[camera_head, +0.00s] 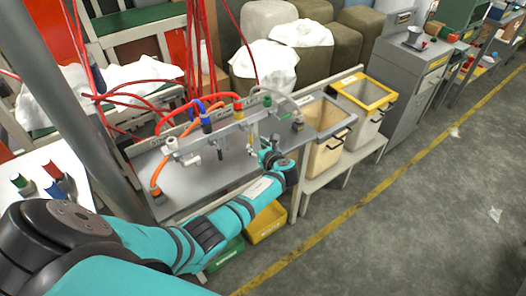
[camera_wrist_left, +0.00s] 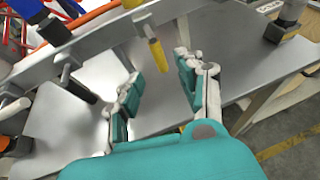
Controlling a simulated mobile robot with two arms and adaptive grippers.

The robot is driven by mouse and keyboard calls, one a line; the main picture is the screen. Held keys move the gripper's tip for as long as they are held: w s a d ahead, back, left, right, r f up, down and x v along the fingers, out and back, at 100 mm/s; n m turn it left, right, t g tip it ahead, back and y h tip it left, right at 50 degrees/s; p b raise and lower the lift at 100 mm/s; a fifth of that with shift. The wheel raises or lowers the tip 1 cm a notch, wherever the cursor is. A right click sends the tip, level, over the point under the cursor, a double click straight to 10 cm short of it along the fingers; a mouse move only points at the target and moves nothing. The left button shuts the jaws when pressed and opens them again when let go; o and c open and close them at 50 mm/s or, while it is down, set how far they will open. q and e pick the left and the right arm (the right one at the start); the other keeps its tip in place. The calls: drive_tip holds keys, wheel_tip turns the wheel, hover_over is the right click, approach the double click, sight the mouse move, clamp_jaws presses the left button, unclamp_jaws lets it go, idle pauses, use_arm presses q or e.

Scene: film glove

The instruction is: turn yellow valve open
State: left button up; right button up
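In the left wrist view a yellow valve handle (camera_wrist_left: 157,54) hangs down from a pale fitting on the metal rail. My left gripper (camera_wrist_left: 158,85) is open, with its teal finger pads apart and nothing between them. The handle is beyond the fingertips and, in the picture, above the gap between them. I cannot tell the exact distance. In the head view my left gripper (camera_head: 264,146) is in front of the rail, near its right part. My right gripper is out of view.
The metal rail (camera_head: 219,128) carries several hoses and fittings. A dark handle (camera_wrist_left: 53,30) hangs left of the yellow one in the wrist view. Below is a grey table (camera_head: 185,187). Bins (camera_head: 326,156) stand to the right, and the floor beyond is mostly clear.

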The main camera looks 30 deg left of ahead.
use_arm(q)
drive_tip(key=v, duration=0.5)
idle(0.4)
drive_tip(key=s+d+f+n+g+h+b, duration=0.1)
drive_tip(key=s+d+f+n+h, duration=0.15)
drive_tip(key=s+f, duration=0.65)
drive_tip(key=s+d+f+n+g+h+b, duration=0.1)
drive_tip(key=s+d+f+n+h, duration=0.3)
drive_tip(key=f, duration=0.9)
drive_tip(key=s+f+n+g+h+b, duration=0.1)
drive_tip(key=s+f+n, duration=0.1)
drive_tip(key=s+f, duration=0.75)
drive_tip(key=s+d+f+n+g+h, duration=0.1)
drive_tip(key=s+f+n, duration=0.3)
drive_tip(key=s, duration=0.6)
drive_tip(key=s+d+f+n+g+h+b, duration=0.1)
drive_tip(key=s+d+f+n, duration=0.1)
drive_tip(key=s+f+n, duration=0.3)
drive_tip(key=s+d+f+n+g+h+b, duration=0.1)
drive_tip(key=s+f+n, duration=0.4)
drive_tip(key=s, duration=0.9)
drive_tip(key=shift+s+d+f+h, duration=0.25)
drive_tip(key=shift+s+d+h, duration=0.1)
drive_tip(key=shift+d, duration=0.1)
drive_tip(key=shift+w, duration=0.1)
